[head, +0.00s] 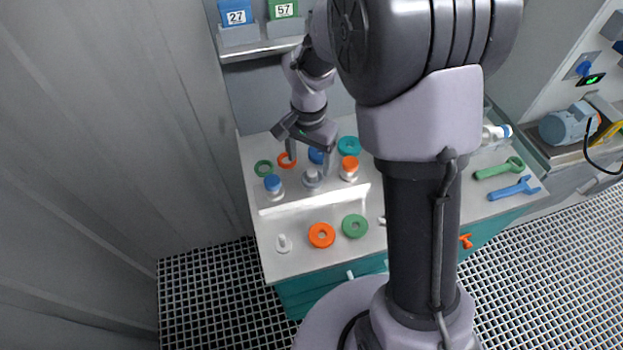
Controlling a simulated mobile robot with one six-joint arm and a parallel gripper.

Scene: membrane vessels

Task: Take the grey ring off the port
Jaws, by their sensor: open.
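A grey ring (312,181) appears to sit around a short grey port on the light bench top, in the middle of a row of three. My gripper (309,165) points down at this port with its two fingers spread. One finger shows to the left and behind, the other to the right of the port's top. I cannot tell how high the fingertips are above the ring or whether they touch it. Nothing is held between them.
A blue-topped port (272,185) stands left of the grey one, and an orange-topped port (349,168) right of it. An orange ring (321,235) and a green ring (354,227) lie in front. A white peg (284,244) stands front left. Green (498,169) and blue (514,189) wrenches lie right.

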